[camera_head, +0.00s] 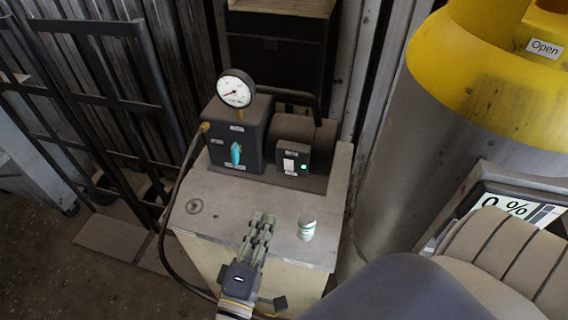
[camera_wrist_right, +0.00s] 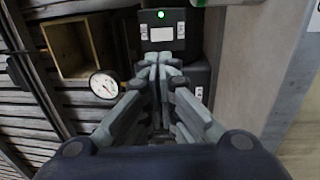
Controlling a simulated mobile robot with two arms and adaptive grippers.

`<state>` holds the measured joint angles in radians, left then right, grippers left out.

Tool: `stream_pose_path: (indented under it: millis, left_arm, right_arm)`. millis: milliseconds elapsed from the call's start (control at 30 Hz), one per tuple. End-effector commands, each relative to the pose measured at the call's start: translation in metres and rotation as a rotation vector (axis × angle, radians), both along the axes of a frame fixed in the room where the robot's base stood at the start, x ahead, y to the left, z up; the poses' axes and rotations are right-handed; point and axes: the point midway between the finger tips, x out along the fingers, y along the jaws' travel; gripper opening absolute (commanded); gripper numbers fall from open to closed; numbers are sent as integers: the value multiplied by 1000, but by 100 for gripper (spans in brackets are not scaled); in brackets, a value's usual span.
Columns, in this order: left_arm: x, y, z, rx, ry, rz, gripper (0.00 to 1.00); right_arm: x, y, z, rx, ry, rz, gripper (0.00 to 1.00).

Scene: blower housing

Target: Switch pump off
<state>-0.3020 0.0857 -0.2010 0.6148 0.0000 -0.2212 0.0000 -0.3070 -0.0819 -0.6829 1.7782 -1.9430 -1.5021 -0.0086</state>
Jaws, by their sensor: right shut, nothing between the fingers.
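The pump (camera_head: 236,128) is a dark box unit on a metal-topped cabinet, with a teal knob (camera_head: 236,154) on its front and a round white gauge (camera_head: 236,89) above. To its right is a switch panel with a white rocker switch (camera_head: 289,165) and a lit green lamp (camera_head: 304,168). In the right wrist view the switch (camera_wrist_right: 162,34) and green lamp (camera_wrist_right: 161,15) are just beyond the fingertips. My right gripper (camera_head: 265,218) is shut and empty, in front of the panel and apart from it in the head view. My left gripper is not in view.
A small white-and-green container (camera_head: 307,227) stands on the cabinet top (camera_head: 205,225), right of my gripper. A black hose runs down the cabinet's left side. A large yellow-topped cylinder (camera_head: 480,60) and a percent display (camera_head: 510,208) are at the right.

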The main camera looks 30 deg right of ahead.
Motion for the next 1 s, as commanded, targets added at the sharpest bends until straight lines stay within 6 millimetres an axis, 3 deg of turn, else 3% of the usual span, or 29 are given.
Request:
stream_pose_path:
  millis: [167,467,1000]
  left_arm:
    - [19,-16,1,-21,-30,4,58]
    - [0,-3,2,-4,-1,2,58]
    - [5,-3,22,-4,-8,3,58]
  right_arm:
    - [-1,0,2,-2,-6,-4,0]
    - [5,-6,3,-2,-5,-4,0]
    - [72,-85,17,-3,-6,-3,0]
